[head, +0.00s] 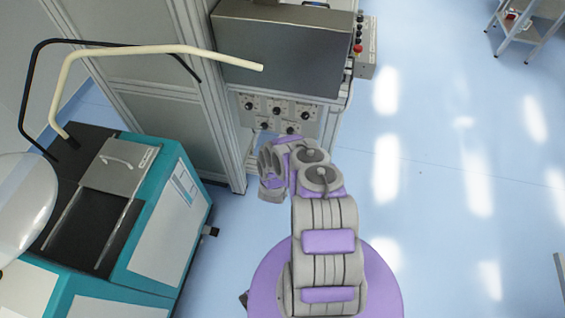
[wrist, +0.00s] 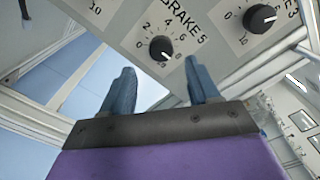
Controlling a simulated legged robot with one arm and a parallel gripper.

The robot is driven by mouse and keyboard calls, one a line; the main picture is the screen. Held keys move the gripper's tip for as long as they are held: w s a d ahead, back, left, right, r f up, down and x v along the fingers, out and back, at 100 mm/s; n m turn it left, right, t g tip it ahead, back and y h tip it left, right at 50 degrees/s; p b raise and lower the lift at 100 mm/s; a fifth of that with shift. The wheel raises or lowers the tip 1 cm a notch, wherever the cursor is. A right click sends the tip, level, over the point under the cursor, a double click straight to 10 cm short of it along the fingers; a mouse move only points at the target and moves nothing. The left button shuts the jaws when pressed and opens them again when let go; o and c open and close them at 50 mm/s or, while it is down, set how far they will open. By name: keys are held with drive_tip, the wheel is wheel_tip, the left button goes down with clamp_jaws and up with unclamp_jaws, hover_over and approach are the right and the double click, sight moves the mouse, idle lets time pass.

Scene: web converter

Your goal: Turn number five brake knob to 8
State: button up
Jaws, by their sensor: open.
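A grey panel (head: 277,121) with several black brake knobs is on the machine ahead in the head view. Another black knob (wrist: 262,18), beside a label with a 3, is at upper right. My gripper (wrist: 159,66) is open and empty, its two blue-grey fingers apart below the nearer knob. In the head view my arm hides the fingertips.
A dark metal box (head: 285,50) sits above the panel, and a control box with a red button (head: 358,48) is to its right. A teal machine (head: 160,225) with curved tubes stands at left.

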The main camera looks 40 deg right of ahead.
drive_tip(key=v, duration=1.2)
drive_tip(key=shift+b, duration=0.45)
drive_tip(key=shift+d, duration=0.15)
